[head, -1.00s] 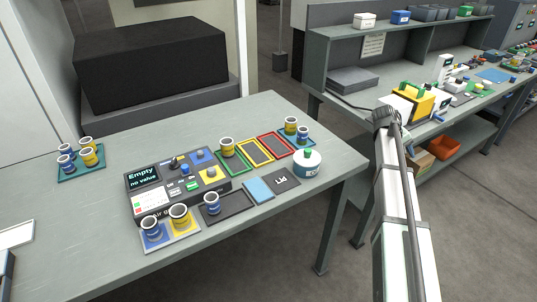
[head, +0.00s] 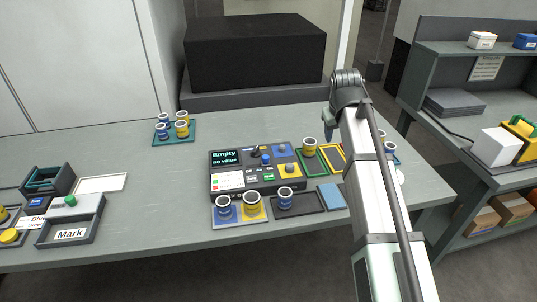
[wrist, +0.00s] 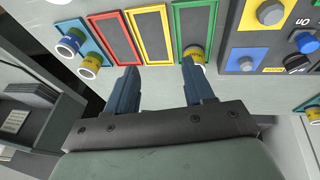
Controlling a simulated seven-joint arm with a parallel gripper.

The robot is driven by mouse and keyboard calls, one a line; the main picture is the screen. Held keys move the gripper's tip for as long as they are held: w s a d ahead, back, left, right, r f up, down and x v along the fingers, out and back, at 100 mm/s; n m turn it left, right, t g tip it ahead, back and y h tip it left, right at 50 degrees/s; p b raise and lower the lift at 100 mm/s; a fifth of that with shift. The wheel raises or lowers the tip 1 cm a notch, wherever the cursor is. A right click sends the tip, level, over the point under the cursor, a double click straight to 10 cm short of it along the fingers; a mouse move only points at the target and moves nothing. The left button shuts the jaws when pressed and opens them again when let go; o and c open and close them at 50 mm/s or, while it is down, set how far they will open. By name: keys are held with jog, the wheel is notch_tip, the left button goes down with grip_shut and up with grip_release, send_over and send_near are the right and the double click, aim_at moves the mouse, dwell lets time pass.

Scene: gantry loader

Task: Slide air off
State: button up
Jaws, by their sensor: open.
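The grey control unit (head: 232,182) stands on the table, left of my gripper in the head view. Its display (head: 226,157) reads "Empty no value". On its top are a dark knob (head: 252,151), a blue knob (head: 266,160) and blue and yellow panels with grey buttons. I cannot tell which control is the air slide, or its position. The unit also shows upside down at the right of the wrist view (wrist: 231,43), with a blue knob (wrist: 303,41) and a black knob (wrist: 297,62). My gripper (wrist: 160,66) is open and empty, above the table beside the coloured frames.
A green frame (wrist: 178,45) with a yellow cup, a yellow frame (wrist: 167,30) and a red frame (wrist: 135,58) lie beside the unit. Several cups on coloured mats stand around. A dark tray (head: 313,208) lies in front. Bare table lies left of the unit.

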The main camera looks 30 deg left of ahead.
aim_at(266, 157)
jog(key=s+a+r+n+g+y, duration=0.1)
jog(key=s+a+r+n+y, duration=0.2)
jog(key=s+a, duration=1.15)
jog(key=shift+m, duration=0.5)
jog(key=x, duration=1.2)
jog(key=shift+s+d+f, duration=0.15)
jog(key=shift+d+f, duration=0.15)
grip_shut()
